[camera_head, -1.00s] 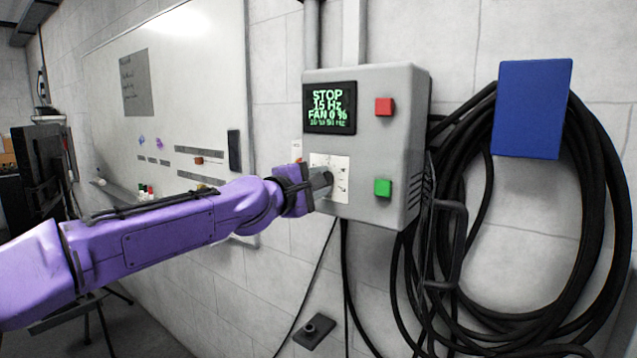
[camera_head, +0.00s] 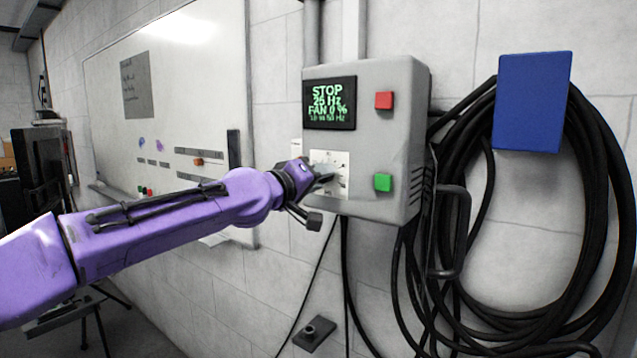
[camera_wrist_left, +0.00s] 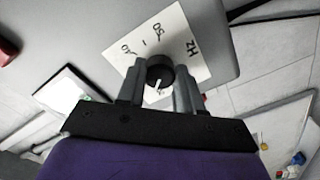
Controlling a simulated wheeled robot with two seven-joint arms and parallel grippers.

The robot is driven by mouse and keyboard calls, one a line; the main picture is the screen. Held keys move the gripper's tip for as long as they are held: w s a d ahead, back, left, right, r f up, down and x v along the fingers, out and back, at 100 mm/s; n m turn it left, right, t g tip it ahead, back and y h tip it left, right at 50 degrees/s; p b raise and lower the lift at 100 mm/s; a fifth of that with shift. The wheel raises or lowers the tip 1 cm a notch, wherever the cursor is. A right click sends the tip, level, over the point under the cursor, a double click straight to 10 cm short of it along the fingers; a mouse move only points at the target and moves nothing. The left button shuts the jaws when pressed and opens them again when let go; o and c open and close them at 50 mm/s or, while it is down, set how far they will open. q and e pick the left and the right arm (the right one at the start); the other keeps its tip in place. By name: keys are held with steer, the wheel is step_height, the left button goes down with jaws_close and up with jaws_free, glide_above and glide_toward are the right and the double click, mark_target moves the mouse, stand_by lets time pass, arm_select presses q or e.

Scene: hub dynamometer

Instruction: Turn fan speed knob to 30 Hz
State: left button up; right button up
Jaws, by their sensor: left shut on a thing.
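The fan speed knob (camera_wrist_left: 160,71) is a round black knob with a white pointer line on a white dial plate (camera_wrist_left: 181,27) in the left wrist view. The plate (camera_head: 343,160) sits below the display on the grey control box (camera_head: 395,150). My left gripper (camera_wrist_left: 160,90) is shut on the knob, one finger on each side. In the head view the gripper (camera_head: 318,180) hides the knob. The display (camera_head: 328,103) reads STOP, 26 Hz, FAN 0 % in green, with a small range line below. My right gripper is not in view.
A red button (camera_head: 384,100) and a green button (camera_head: 383,182) are right of the dial. Coiled black cables (camera_head: 460,230) and a blue box (camera_head: 533,103) are further right. A whiteboard (camera_head: 190,80) is on the wall at left.

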arm_select(q)
steer(key=shift+f+m+b, duration=0.1)
steer(key=shift+m+b, duration=0.7)
steer(key=shift+m, duration=3)
steer(key=o, duration=1)
steer(key=shift+o, duration=0.2)
